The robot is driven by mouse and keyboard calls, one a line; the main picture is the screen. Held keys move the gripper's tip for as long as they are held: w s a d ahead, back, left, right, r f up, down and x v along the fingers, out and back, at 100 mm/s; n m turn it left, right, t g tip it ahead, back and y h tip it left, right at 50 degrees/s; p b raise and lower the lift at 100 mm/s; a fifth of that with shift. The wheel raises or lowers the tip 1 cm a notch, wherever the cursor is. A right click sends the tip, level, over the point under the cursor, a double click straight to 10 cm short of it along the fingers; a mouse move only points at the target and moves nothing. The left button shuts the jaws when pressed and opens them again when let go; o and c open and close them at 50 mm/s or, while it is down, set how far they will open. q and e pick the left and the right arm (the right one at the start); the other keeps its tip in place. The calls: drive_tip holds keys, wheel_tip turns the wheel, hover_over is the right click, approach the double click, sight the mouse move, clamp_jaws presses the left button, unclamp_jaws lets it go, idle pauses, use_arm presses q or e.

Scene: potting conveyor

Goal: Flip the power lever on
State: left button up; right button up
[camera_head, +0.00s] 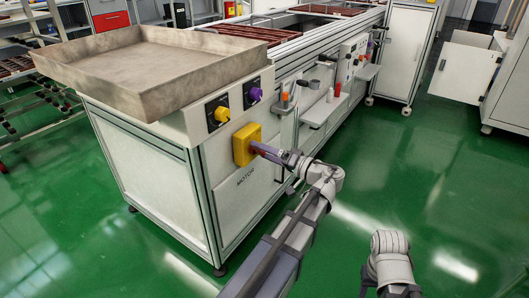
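A yellow switch box (241,144) is fixed on the end of the conveyor's front panel, with the word MOTOR below it. A dark red lever handle (263,150) sticks out from the box to the right, roughly level. My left gripper (284,157) is at the outer end of this handle and points left at the box. It overlaps the handle in the picture. Its fingers are small and dark, so I cannot tell whether they are closed on the handle. Part of my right arm (390,262) shows at the bottom right, but its gripper does not show.
A yellow knob (222,114) and a purple knob (255,94) sit on black plates above the box. A large grey tray (143,108) overhangs the corner above them. Small shelves with bottles (330,95) line the conveyor's side. The green floor (420,160) on the right is clear.

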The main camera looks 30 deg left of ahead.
use_arm(q)
drive_tip(key=c, duration=1.1)
drive_tip(key=shift+m, duration=0.3)
drive_tip(key=m, duration=1.3)
drive_tip(key=shift+w, duration=0.2)
drive_tip(key=shift+m, duration=0.4)
drive_tip(key=o, duration=1.1)
drive_tip(key=shift+o, duration=0.2)
drive_tip(key=d, duration=0.8)
drive_tip(key=shift+s, duration=0.3)
